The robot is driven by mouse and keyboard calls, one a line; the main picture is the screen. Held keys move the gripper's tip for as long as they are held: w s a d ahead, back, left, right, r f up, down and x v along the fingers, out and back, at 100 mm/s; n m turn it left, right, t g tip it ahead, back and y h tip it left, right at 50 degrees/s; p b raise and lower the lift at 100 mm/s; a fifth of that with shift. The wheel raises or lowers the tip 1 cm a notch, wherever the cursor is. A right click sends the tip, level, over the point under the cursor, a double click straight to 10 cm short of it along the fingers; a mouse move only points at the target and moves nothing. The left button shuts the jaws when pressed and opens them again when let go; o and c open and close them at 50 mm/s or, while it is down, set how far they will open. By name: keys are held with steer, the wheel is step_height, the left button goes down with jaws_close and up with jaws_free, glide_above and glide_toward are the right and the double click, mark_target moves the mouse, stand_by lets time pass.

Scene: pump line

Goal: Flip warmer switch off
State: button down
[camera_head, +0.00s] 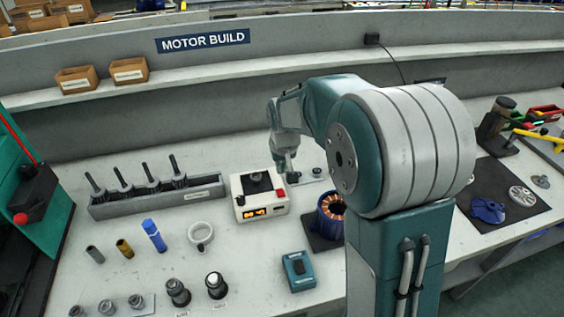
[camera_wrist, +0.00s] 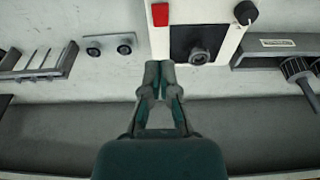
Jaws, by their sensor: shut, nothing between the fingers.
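The warmer (camera_head: 262,211) is a white box with an orange lit display, standing on the bench in the head view. Its red switch (camera_head: 280,194) is at the right of its face, and a black knob (camera_head: 240,200) is at the left. The wrist view shows the red switch (camera_wrist: 160,14) near the top, with the black plate (camera_wrist: 181,40) and a ring-shaped part on the box. My gripper (camera_wrist: 159,68) is shut and empty. Its fingertips lie below the switch in the wrist picture, apart from it in that view. Which way the switch is set cannot be told.
A grey rack with upright shafts (camera_head: 155,200) stands left of the warmer. A copper-wound stator (camera_head: 331,206) sits right of it, and a teal box (camera_head: 298,270) lies in front. A small plate with two round parts (camera_wrist: 108,46) lies beside the warmer. A grey wall rises behind.

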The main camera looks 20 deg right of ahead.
mark_target(280, 189)
steer(key=x, duration=0.4)
steer(key=s+x, duration=0.1)
steer(key=x, duration=0.2)
steer(key=shift+f, duration=0.25)
steer(key=shift+s+f, duration=0.15)
steer(key=shift+f, duration=0.45)
steer(key=shift+s+f+t, duration=0.1)
steer(key=shift+f+t, duration=0.1)
steer(key=shift+t, duration=0.1)
steer(key=shift+w+r, duration=0.2)
steer(key=shift+w, duration=0.6)
